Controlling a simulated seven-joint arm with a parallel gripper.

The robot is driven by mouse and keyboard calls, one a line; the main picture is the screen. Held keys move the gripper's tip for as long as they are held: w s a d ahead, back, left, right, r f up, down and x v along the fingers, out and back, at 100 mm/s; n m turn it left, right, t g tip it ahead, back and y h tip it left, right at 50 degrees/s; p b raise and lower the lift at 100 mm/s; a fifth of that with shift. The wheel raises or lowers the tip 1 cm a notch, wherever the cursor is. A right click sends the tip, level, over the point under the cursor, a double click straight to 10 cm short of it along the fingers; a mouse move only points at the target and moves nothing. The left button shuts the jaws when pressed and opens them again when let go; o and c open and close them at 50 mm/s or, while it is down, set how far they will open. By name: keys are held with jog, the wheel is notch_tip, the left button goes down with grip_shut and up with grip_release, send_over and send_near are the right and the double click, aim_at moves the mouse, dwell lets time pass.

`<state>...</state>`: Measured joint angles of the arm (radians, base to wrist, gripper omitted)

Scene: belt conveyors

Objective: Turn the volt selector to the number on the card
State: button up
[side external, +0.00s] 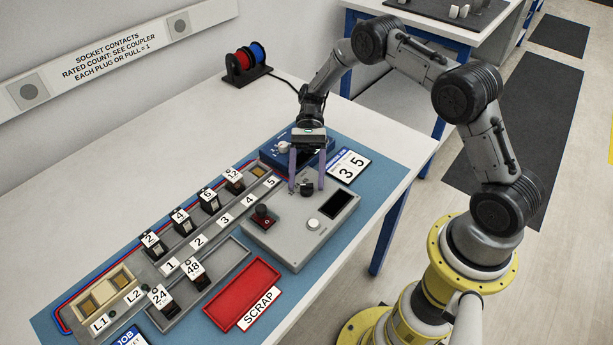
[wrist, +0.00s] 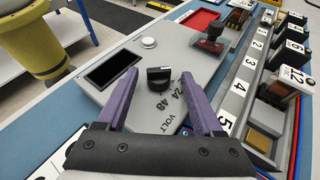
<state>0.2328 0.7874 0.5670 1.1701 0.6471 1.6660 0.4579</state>
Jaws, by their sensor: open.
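The volt selector is a black knob (wrist: 158,77) with a white line on its top, on a grey panel (wrist: 195,52). "24", "48" and "VOLT" are printed beside it in the wrist view. The knob's white line runs toward the right there; which number it marks is unclear. The knob also shows in the side view (side external: 307,189). My gripper (side external: 306,186) is open, with one purple finger on each side of the knob; contact cannot be told. A white card with a blue header (side external: 350,166) reads "3 5" behind the panel.
The panel also has a dark display (side external: 337,204), a white button (side external: 313,224) and a red-based black knob (side external: 264,214). A blue box (side external: 312,153) stands behind my gripper. Numbered plugs (side external: 209,202) line the rail at left. A red scrap tray (side external: 242,290) lies in front.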

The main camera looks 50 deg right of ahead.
jog(key=v, duration=1.2)
jog(key=shift+r, duration=0.1)
